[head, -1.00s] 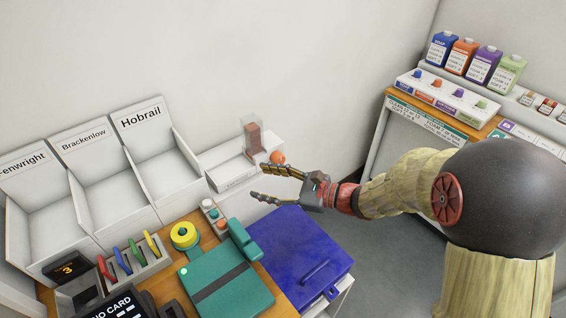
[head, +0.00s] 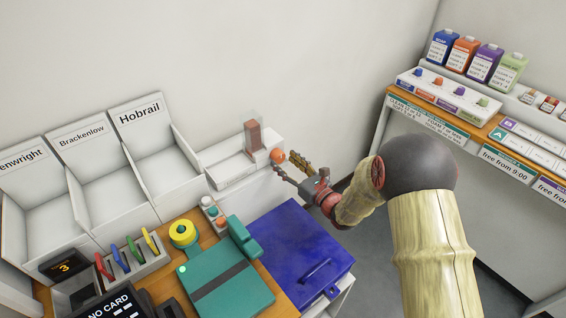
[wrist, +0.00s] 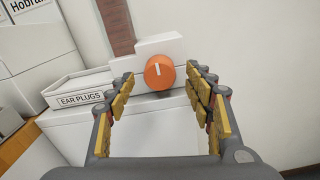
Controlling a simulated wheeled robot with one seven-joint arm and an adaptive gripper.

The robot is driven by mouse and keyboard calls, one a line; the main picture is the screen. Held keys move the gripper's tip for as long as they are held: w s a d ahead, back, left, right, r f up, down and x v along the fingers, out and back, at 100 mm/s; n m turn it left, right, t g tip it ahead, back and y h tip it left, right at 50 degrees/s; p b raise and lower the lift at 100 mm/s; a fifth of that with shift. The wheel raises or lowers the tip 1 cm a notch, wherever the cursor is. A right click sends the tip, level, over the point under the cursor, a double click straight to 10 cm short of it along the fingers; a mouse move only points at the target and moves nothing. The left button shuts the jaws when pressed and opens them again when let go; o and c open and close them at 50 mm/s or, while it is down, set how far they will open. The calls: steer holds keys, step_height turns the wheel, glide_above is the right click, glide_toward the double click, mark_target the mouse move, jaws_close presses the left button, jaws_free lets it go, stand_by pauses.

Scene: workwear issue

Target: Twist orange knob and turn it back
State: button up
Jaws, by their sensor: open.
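The orange knob (wrist: 159,73) is round, with a white line pointing about straight up in the wrist view. It sits on the front of a white dispenser (wrist: 160,46) and also shows in the head view (head: 278,156). My gripper (head: 293,168) is open and empty just in front of the knob. In the wrist view its two yellow-padded fingers (wrist: 162,82) stand to the left and right of the knob, with a gap on each side. I cannot tell whether the fingertips reach as far as the knob's face.
A tray labelled "EAR PLUGS" (wrist: 82,94) adjoins the dispenser on the left. A brown column (head: 253,138) stands on the dispenser. A blue lidded bin (head: 300,255) is below my gripper. Another orange knob (head: 421,84) is on the right-hand white panel. The wall is close behind.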

steer(key=shift+x, duration=0.85)
steer(key=c, duration=0.3)
steer(key=c, duration=0.8)
steer(key=shift+c, duration=0.3)
